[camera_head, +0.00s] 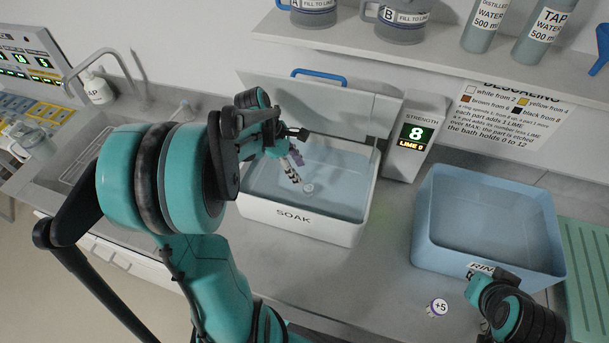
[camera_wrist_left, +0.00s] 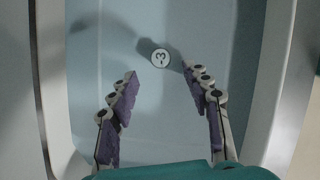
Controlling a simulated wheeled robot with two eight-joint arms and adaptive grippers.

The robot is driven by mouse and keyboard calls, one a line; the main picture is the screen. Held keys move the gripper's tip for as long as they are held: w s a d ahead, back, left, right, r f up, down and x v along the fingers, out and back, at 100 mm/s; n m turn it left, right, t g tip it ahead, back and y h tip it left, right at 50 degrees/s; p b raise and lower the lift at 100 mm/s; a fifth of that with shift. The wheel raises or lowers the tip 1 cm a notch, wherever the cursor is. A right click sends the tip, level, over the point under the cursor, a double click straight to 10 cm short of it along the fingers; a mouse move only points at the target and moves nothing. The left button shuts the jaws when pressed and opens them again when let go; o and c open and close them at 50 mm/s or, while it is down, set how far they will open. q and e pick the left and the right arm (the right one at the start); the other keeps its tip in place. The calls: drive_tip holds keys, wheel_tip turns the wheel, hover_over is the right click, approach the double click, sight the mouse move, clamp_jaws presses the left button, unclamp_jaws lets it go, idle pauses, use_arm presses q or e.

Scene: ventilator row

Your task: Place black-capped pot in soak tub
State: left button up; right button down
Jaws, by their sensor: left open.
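The white soak tub (camera_head: 302,228) stands in the middle of the head view, its lid tilted up behind it. Its rim also shows in the left wrist view (camera_wrist_left: 276,75). A small round piece with a white top marked 3 and a dark rim (camera_wrist_left: 160,57) is inside the tub; it also shows in the head view (camera_head: 308,188). I cannot tell for sure that this is the black-capped pot. My left gripper (camera_head: 295,168) is over the tub, its fingers (camera_wrist_left: 160,72) open and apart, just short of the piece. My right gripper (camera_head: 478,290) is by the rinse tub, its fingers unclear.
A blue rinse tub (camera_head: 425,235) stands to the right. A round piece marked +5 (camera_head: 438,307) lies on the counter in front. A display reading 8 (camera_head: 416,134) stands between the tubs. A shelf (camera_head: 350,48) holds bottles and jugs above. A sink is at left.

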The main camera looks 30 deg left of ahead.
use_arm(q)
drive_tip(key=s+d+r+m+t+y, duration=0.1)
drive_tip(key=s+d+r+m, duration=0.1)
drive_tip(key=m, duration=0.6)
drive_tip(key=s+d+r+m+t+y, duration=0.1)
drive_tip(key=s+d+r+m+t, duration=0.1)
drive_tip(key=d+m, duration=0.5)
drive_tip(key=s+d+r+m+t+y, duration=0.2)
drive_tip(key=s+d+r+m, duration=0.1)
drive_tip(key=m, duration=0.5)
drive_tip(key=shift+s+d+r+m, duration=0.1)
drive_tip(key=shift+s+d+m, duration=0.1)
drive_tip(key=shift+s+d, duration=0.3)
drive_tip(key=shift+s+d+r+m, duration=0.1)
drive_tip(key=shift+s+d+m, duration=0.15)
drive_tip(key=shift+s, duration=0.45)
